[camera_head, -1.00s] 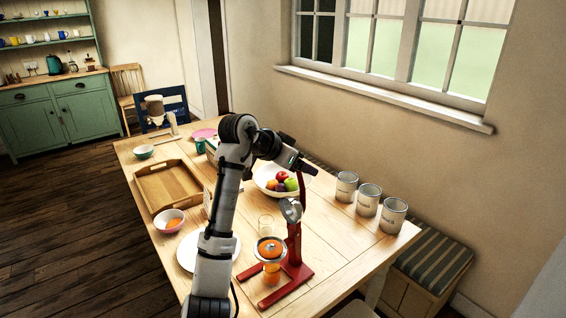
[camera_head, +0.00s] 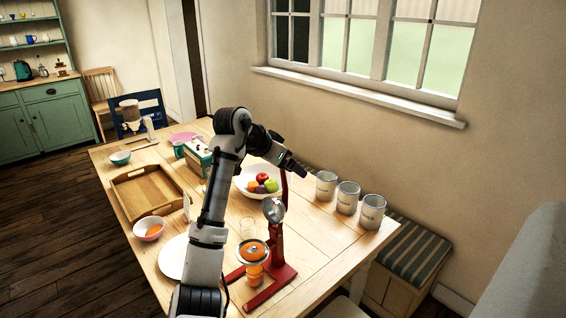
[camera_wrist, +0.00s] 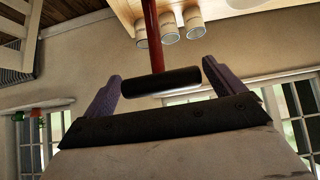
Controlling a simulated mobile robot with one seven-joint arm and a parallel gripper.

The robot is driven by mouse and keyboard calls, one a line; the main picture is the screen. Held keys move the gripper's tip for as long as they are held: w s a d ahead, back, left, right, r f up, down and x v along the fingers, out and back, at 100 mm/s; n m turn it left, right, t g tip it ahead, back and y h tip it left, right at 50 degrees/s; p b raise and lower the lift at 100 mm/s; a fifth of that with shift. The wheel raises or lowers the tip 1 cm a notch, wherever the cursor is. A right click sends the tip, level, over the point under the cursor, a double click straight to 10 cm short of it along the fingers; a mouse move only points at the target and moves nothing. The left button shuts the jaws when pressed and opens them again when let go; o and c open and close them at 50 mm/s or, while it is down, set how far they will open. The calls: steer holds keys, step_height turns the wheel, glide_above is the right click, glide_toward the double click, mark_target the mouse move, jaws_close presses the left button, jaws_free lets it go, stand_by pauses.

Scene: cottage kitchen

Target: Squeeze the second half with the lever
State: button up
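The red juice press (camera_head: 276,262) stands on the near right part of the table, its lever raised. An orange half (camera_head: 251,251) sits cut side down on its strainer, under the metal pressing cup (camera_head: 273,210). A glass with orange juice (camera_head: 254,274) stands below the strainer. My gripper (camera_head: 298,171) is at the top of the lever. In the wrist view the lever's black handle (camera_wrist: 162,82) lies crosswise between the tips of my open gripper (camera_wrist: 162,76); whether they touch it is unclear.
A fruit bowl (camera_head: 243,188) stands behind the press, with canisters (camera_head: 347,198) to its right.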

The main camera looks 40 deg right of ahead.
steer(key=shift+a+r, duration=0.1)
steer(key=b+v, duration=0.4)
steer(key=v, duration=0.9)
steer(key=shift+a+r, duration=0.25)
steer(key=shift+r, duration=0.05)
steer(key=shift+s, duration=0.1)
